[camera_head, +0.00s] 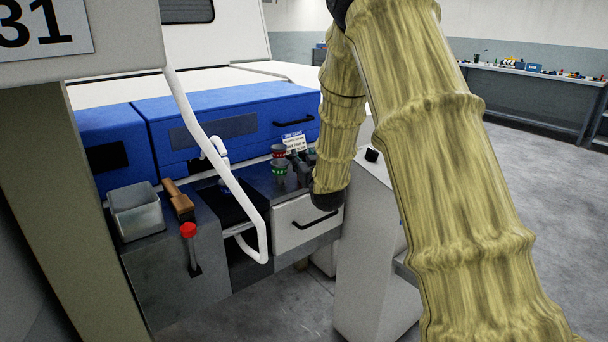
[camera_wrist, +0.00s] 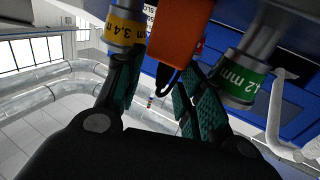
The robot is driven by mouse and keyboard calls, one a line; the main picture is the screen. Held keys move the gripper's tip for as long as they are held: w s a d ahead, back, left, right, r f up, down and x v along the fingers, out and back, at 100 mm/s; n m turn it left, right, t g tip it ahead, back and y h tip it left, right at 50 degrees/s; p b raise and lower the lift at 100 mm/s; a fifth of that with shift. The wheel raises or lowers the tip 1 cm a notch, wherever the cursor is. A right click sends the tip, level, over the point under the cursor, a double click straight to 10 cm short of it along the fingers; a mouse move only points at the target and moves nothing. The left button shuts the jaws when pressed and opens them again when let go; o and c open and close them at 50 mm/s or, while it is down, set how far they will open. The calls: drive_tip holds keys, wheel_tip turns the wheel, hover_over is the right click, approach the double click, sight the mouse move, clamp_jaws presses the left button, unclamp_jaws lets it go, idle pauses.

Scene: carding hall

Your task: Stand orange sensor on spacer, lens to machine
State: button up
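The orange sensor (camera_wrist: 180,32) shows at the top centre of the wrist view, with a thin black cable loop (camera_wrist: 164,80) at its near end. My gripper (camera_wrist: 165,66) has its dark, teal-padded fingers apart, either side of the sensor's near end; I cannot tell if they touch it. In the head view a green-banded spacer (camera_head: 279,171) stands beside my arm's end. The sensor and lens cannot be made out there.
The blue-and-white machine (camera_head: 230,115) stands behind the grey ledge. A white bent pipe (camera_head: 218,150) crosses in front. A metal bin (camera_head: 136,212), a wooden-handled tool (camera_head: 178,200) and a red-knobbed lever (camera_head: 189,232) are at left. A small placard (camera_head: 292,140) stands behind the spacers.

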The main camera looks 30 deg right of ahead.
clamp_jaws()
idle(0.4)
